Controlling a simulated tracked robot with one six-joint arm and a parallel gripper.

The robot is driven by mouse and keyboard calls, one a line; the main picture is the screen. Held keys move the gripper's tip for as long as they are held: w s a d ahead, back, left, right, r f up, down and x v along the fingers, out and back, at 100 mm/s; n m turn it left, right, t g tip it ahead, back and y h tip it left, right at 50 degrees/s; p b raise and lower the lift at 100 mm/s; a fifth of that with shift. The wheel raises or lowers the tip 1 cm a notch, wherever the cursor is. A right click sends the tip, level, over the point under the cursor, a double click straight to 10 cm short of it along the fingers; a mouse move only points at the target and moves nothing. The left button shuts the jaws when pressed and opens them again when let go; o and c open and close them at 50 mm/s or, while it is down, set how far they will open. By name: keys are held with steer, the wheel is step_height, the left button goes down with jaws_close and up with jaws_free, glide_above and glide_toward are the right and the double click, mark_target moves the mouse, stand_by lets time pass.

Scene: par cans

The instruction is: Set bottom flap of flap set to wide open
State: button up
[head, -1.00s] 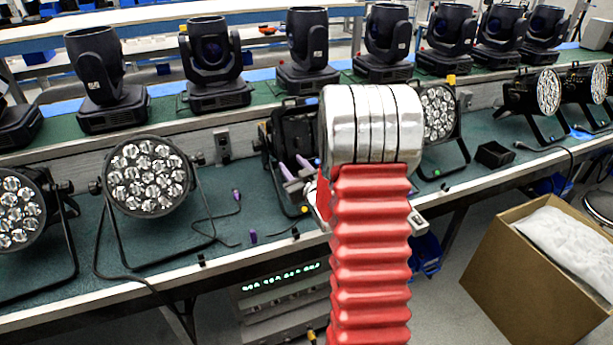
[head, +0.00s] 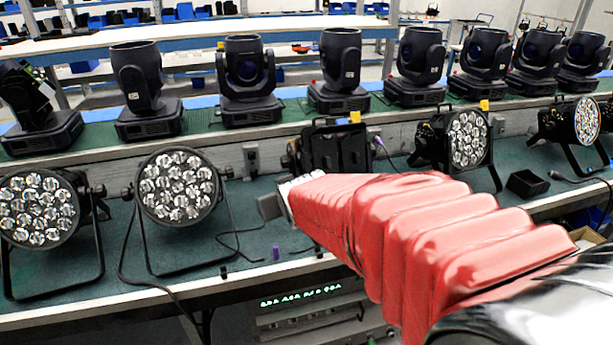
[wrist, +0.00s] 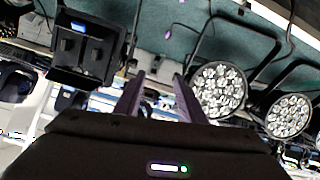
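The flap set is on a black fixture (head: 338,150) at the middle of the bench, behind my arm in the head view. In the wrist view, the black flap fixture (wrist: 82,52) is at the upper left, seen rolled over. Its flaps are dark against a dark body, and I cannot tell how far the bottom one is open. My gripper (wrist: 157,84) shows two purple fingers, spread apart with nothing between them. They point right of the fixture, apart from it in the picture.
Round LED par cans stand left (head: 178,186) and right (head: 466,138) of the flap fixture. Dark moving-head lights (head: 248,80) line the raised shelf behind. A small black box (head: 527,183) and loose cables lie on the green bench. A lit-display instrument (head: 300,301) sits below.

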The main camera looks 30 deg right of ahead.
steer(key=s+a+g+y, duration=0.1)
steer(key=s+a+g, duration=0.1)
steer(key=s+a, duration=0.5)
steer(key=s+a+n+g+y, duration=0.1)
steer(key=s+a, duration=0.5)
steer(key=s, duration=0.8)
steer(key=shift+s+a+r+g+y, duration=0.15)
steer(key=shift+s+a+g+y, duration=0.3)
steer(key=shift+g, duration=0.35)
steer(key=shift+w, duration=0.1)
steer(key=shift+c, duration=0.6)
